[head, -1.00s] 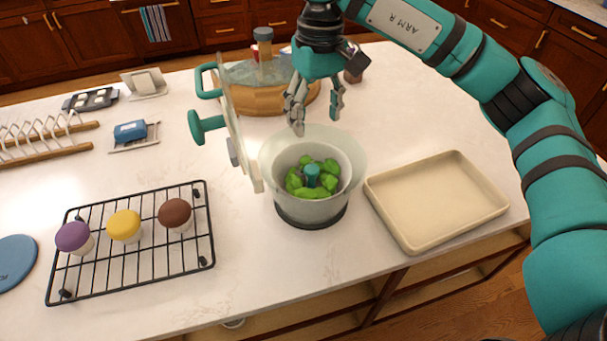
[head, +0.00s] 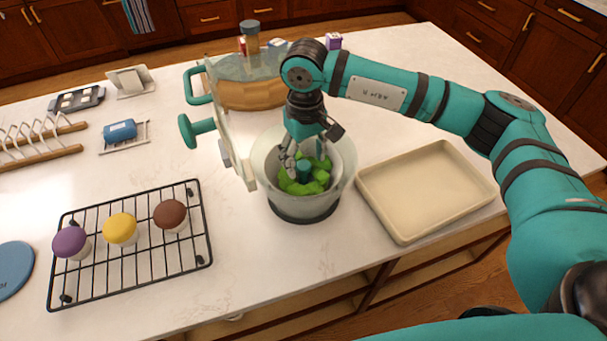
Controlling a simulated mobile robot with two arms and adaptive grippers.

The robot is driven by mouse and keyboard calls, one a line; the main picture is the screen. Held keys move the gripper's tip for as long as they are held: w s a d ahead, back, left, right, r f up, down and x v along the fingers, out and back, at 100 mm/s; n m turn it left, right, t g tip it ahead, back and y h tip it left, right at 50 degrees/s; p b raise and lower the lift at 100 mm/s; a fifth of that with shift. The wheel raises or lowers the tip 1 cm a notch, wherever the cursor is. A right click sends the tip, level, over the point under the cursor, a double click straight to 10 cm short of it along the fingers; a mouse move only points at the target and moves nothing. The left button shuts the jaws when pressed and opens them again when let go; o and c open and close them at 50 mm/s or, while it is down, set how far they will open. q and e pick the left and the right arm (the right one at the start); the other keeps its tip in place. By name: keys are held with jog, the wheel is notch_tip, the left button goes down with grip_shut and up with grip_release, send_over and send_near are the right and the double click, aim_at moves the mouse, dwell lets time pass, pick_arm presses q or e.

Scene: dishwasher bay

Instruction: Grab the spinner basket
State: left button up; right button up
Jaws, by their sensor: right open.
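The spinner basket (head: 338,158) is a pale inner bowl holding green leafy pieces (head: 301,187) around a teal centre post (head: 303,168). It sits inside a clear spinner bowl (head: 349,180) with a dark base on the counter. The spinner's lid (head: 228,130), with a teal crank and knob, stands tilted up at the bowl's left side. My right gripper (head: 302,158) points down into the basket, open, with its fingers around or beside the centre post; contact cannot be told. My left gripper is not in view.
A beige tray (head: 425,190) lies close to the right of the spinner. A black cooling rack (head: 140,270) with three cupcakes is at the left. A round wooden board (head: 250,96) with items stands behind. Counter between rack and spinner is clear.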

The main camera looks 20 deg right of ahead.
aim_at(303, 165)
notch_tip(303, 165, down, 4)
jog(key=shift+w+a+r+p, duration=0.1)
jog(key=shift+w+r+p, duration=0.05)
jog(key=shift+p, duration=0.95)
jog(key=shift+f, duration=0.6)
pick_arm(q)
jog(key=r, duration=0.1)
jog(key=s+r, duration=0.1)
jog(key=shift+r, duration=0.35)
pick_arm(e)
grip_shut()
